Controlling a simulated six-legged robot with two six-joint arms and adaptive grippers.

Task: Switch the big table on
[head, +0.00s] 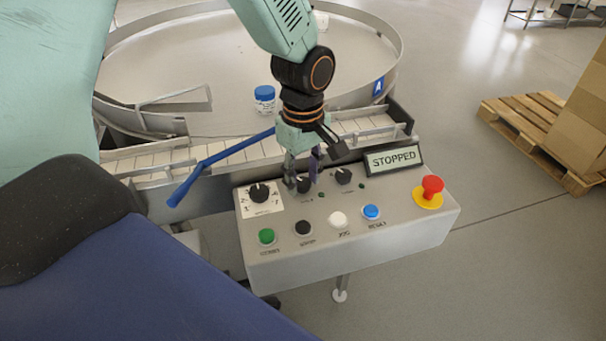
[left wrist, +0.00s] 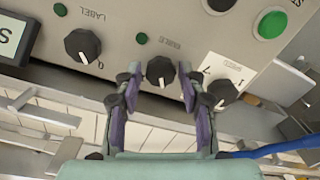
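The grey control box (head: 400,212) stands in front of the big round table (head: 190,52). Its middle black knob (head: 304,184) also shows in the left wrist view (left wrist: 160,72), with its white pointer mark facing down there. My left gripper (left wrist: 160,76) is open, its purple-padded fingers on either side of this knob with a small gap at each side. In the head view the gripper (head: 302,174) comes down on the knob and partly hides it. The label by the knob is too small to read surely. The display (head: 393,159) reads STOPPED. My right gripper is out of view.
Other knobs sit left (head: 259,193) and right (head: 343,176). Green (head: 267,236), black (head: 303,228), white (head: 338,219) and blue (head: 371,212) buttons line the front, with a red emergency button (head: 432,187) at right. A blue-lidded jar (head: 264,99) stands behind.

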